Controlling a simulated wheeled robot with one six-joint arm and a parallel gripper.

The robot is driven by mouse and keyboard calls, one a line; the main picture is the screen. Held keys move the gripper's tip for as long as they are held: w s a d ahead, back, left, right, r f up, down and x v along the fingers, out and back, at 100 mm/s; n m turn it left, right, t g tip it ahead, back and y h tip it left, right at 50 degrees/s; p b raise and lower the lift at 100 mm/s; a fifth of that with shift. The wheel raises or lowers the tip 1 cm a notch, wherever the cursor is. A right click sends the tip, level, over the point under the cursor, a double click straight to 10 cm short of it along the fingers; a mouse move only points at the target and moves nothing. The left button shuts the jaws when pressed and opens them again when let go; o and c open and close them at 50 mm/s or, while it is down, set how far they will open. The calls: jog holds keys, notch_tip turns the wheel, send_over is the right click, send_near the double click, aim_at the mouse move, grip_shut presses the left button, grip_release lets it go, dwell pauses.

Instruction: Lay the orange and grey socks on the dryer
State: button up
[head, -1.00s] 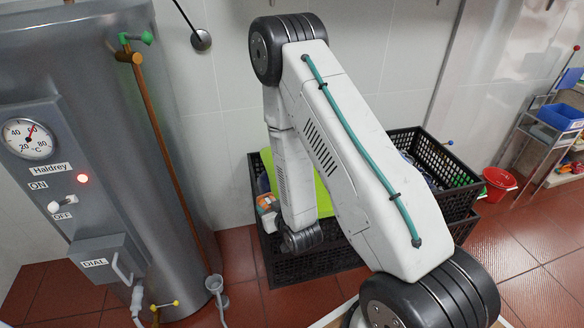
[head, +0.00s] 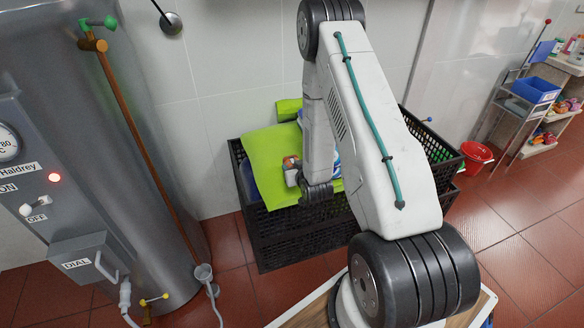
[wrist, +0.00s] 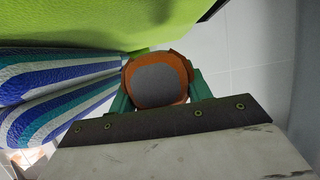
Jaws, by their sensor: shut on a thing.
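The orange and grey socks, a rounded bundle with an orange rim and grey middle (wrist: 158,84), sit between the green fingers of my gripper (wrist: 160,98) in the wrist view. The gripper is shut on them. In the head view the bundle (head: 291,163) shows as a small orange and pale shape beside my wrist, in front of a lime green cloth. My arm hides part of the gripper there. I see no dryer that I can make out in either view.
A black crate (head: 290,240) holds the lime green cloth (head: 262,160). A striped blue and white cloth (wrist: 55,95) lies close beside the gripper. A grey boiler (head: 150,190) stands left. A red bucket (head: 475,157) and a shelf trolley (head: 520,115) stand right.

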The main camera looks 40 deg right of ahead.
aim_at(293, 161)
jog(key=w+d, duration=0.2)
jog(key=w, duration=0.1)
jog(key=shift+w+f, duration=0.35)
jog(key=shift+f, duration=0.1)
notch_tip(293, 161, down, 3)
jog(key=shift+f, duration=0.1)
jog(key=o, duration=1)
